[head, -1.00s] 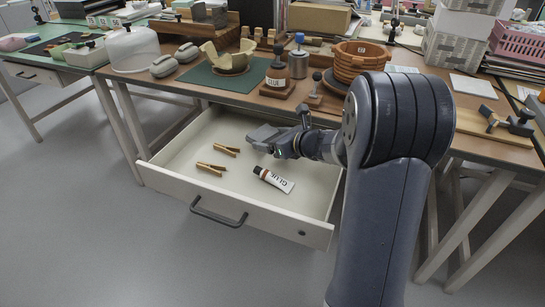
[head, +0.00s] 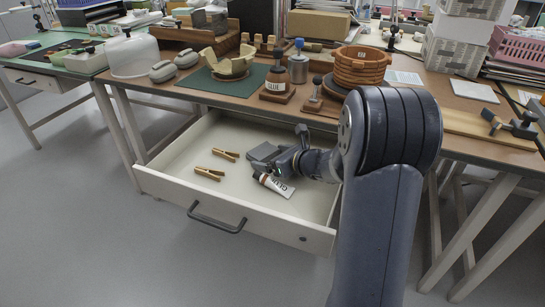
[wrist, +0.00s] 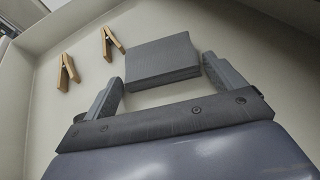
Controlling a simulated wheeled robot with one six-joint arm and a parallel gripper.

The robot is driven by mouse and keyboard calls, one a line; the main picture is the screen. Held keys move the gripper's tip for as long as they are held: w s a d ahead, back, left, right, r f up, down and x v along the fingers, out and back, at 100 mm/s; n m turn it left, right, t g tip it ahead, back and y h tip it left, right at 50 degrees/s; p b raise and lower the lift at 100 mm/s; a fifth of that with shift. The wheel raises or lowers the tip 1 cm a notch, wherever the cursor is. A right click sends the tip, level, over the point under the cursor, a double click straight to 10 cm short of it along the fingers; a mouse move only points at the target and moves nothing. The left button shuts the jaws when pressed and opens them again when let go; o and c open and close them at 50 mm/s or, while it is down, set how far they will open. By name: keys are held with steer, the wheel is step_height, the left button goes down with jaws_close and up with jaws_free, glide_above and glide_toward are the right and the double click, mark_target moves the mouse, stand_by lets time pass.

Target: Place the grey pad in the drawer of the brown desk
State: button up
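The grey pad (head: 263,152) is a flat, dark grey, square block inside the pulled-out drawer (head: 165,183) of the brown desk (head: 255,101). In the wrist view the pad (wrist: 162,62) appears flat and close to the drawer floor. My gripper (wrist: 163,72) reaches down into the drawer, with one finger on each side of the pad's near end. A narrow gap shows beside the right finger, so the fingers look open around it. Whether the pad rests fully on the floor is hard to tell. In the head view my gripper (head: 282,154) partly covers the pad's near side.
Two wooden clothes pegs (head: 225,155) (head: 208,173) lie left of the pad in the drawer. A glue tube (head: 277,186) lies just in front of my gripper. Pottery, stamps and a basket-like bowl (head: 360,66) stand on the desktop above.

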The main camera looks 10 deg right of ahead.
steer(key=shift+r, duration=0.15)
steer(key=shift+s+d+r+p, duration=0.15)
steer(key=shift+r+p, duration=0.05)
steer(key=shift+p, duration=0.1)
steer(key=p+v, duration=0.2)
steer(key=v, duration=0.8)
steer(key=shift+p, duration=0.35)
steer(key=shift+v, duration=0.75)
steer(key=shift+f, duration=0.15)
